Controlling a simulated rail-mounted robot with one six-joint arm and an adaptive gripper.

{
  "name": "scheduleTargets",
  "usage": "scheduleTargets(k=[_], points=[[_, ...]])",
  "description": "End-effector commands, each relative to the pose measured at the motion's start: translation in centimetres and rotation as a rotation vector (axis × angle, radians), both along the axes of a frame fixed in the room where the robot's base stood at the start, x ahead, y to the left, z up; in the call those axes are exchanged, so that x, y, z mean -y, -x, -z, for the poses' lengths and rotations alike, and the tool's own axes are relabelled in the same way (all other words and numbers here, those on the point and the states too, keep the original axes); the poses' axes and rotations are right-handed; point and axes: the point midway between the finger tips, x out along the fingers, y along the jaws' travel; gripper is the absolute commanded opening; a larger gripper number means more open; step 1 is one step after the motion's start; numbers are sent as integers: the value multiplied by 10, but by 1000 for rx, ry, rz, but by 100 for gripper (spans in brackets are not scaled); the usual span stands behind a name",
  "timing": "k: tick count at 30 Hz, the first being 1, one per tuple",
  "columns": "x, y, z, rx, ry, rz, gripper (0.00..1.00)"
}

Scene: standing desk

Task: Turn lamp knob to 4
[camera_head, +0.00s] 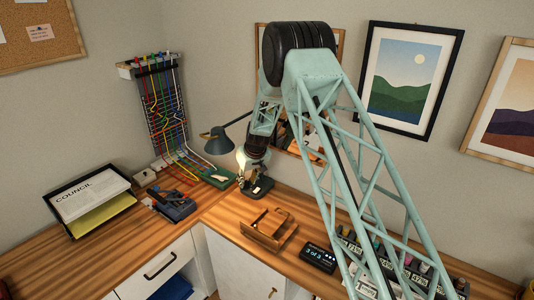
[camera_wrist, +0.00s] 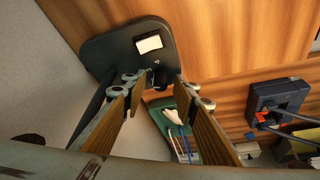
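The desk lamp has a dark shade (camera_head: 216,141) and a dark base (camera_head: 260,188) on the wooden desk. In the wrist view its base (camera_wrist: 110,50) carries a small white display (camera_wrist: 149,43); I cannot read a number on it. A dark lamp knob (camera_wrist: 161,77) shows at the base's near edge. My gripper (camera_wrist: 157,84) points at the base, with its two fingers apart on either side of the knob. A gap shows between the fingertips and the knob. In the head view my arm partly hides the lamp and my gripper.
A blue-grey device (camera_head: 174,206) and a paper tray (camera_head: 92,200) stand left. A green board (camera_head: 218,177) with cables lies beside the lamp. A wooden holder (camera_head: 268,230) and a black display box (camera_head: 318,257) stand in front. The wall is close behind.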

Motion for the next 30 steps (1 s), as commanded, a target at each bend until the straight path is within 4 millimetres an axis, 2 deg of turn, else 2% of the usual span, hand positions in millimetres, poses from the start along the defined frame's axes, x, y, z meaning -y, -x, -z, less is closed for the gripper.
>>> scheduleTargets(k=[3,30], points=[[2,3,-16,3,-1,1,27],[20,37,-108,3,-1,1,27]])
